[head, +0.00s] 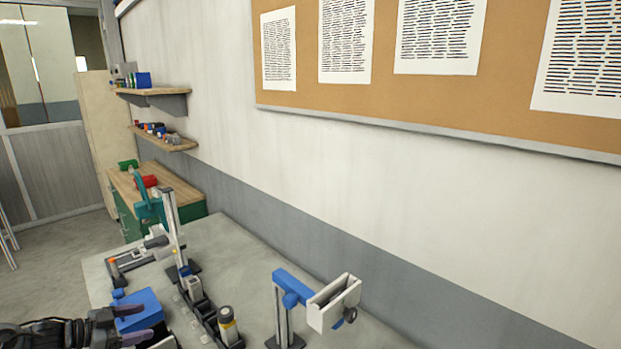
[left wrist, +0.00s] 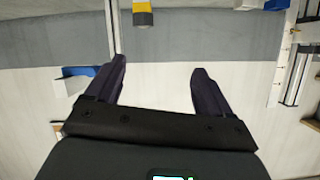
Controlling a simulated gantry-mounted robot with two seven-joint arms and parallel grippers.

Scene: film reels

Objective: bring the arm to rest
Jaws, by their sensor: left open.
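My left gripper (head: 142,324) comes in at the bottom left of the head view, over the near left part of the grey table (head: 246,262). In the left wrist view, the two dark fingers of the left gripper (left wrist: 160,67) are spread wide with nothing between them. A blue block-like object (head: 140,301) is right beside the fingers in the head view; I cannot tell whether they touch. My right gripper is not in view. I cannot make out any film reel.
A dark rack (head: 205,312) with small items and a yellow-banded cylinder (head: 228,325) stands right of the gripper. Farther right is a post with a blue arm (head: 292,284) and a white holder (head: 334,303). A tall upright stand (head: 172,226) is behind. The wall borders the table.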

